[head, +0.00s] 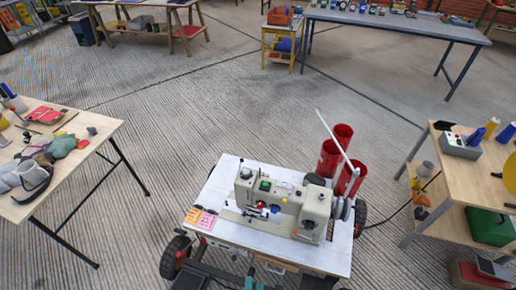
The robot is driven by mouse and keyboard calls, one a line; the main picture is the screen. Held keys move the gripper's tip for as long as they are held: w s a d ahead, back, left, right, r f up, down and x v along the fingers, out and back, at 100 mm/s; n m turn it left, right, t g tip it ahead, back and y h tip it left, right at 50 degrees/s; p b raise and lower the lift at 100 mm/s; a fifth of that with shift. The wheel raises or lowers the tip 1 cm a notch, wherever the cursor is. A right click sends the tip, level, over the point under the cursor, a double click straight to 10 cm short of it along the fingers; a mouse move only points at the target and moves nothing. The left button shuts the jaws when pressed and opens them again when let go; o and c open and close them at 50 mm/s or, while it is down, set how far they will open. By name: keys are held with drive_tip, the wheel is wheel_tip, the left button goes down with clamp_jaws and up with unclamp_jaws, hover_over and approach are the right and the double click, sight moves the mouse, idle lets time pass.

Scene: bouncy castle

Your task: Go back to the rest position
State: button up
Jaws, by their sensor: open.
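My gripper and arm cannot be made out in the head view. The task names no other object. A cream sewing machine (281,207) stands upright on a white-topped wheeled table (238,172) at the bottom middle. Red cylinders (342,140) stand behind the machine at its right, next to a thin pale rod that leans up to the left. An orange and a pink paper (206,220) lie on the tabletop's left side.
A wooden table with cloth pieces (95,125) stands at left. A wooden bench (470,180) with a grey box and spools stands at right, a green box (488,227) on its lower shelf. A long grey table (400,22) is at the back. The ribbed floor between is open.

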drive_tip(key=s+d+r+n+g+y, duration=0.1)
drive_tip(key=s+r+n+g, duration=0.1)
drive_tip(key=s+r+n, duration=1)
wheel_tip(320, 180, up, 3)
drive_tip(key=shift+s+d+r, duration=0.15)
drive_tip(key=shift+s+r, duration=0.05)
drive_tip(key=shift+s, duration=0.6)
